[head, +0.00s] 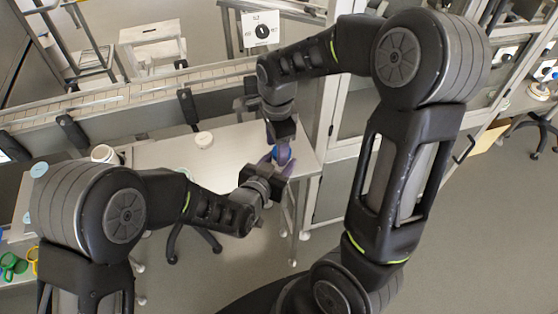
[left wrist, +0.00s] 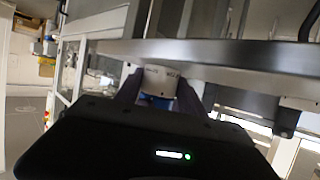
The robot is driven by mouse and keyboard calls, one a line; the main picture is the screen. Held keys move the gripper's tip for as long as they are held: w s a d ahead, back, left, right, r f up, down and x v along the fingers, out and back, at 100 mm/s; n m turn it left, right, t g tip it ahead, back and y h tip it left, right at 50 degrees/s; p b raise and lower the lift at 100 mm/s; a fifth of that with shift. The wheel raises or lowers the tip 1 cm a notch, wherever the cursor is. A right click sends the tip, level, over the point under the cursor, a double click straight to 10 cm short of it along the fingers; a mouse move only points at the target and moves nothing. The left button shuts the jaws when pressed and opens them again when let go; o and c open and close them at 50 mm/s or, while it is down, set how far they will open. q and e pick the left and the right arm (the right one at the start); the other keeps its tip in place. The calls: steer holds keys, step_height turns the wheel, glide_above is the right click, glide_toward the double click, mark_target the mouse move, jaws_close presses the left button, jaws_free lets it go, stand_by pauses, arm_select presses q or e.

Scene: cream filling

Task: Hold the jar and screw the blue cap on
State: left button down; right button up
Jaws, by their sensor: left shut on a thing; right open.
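A white jar (left wrist: 160,80) with dark lettering is between the fingers of my left gripper (left wrist: 160,92), which is shut on it. In the head view my left gripper (head: 277,170) is over the right end of the table. The blue cap (head: 283,155) shows at the jar's top; it also appears as a blue band by the jar in the left wrist view (left wrist: 155,101). Whether it is seated or threaded cannot be told. My right gripper (head: 282,147) points down right over the cap and is open. It hides much of the cap and jar in the head view.
The grey table (head: 225,155) is mostly bare around the grippers. A round white item (head: 203,139) lies at its back edge. A white container (head: 104,154) stands at the left. A conveyor (head: 125,98) runs behind, and a glass-doored cabinet stands at the right.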

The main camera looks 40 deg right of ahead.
steer(key=n, duration=0.2)
steer(key=s+n, duration=0.1)
steer(key=n, duration=0.1)
steer(key=shift+d+f, duration=0.15)
steer(key=shift+d, duration=0.25)
steer(key=shift+w+a+n, duration=0.15)
steer(key=shift+n, duration=0.15)
steer(key=shift+c, duration=0.3)
steer(key=shift+w+a, duration=0.1)
steer(key=shift+a, duration=0.05)
steer(key=c, duration=0.8)
steer(key=shift+c, duration=1.3)
steer(key=o, duration=0.6)
jaws_close()
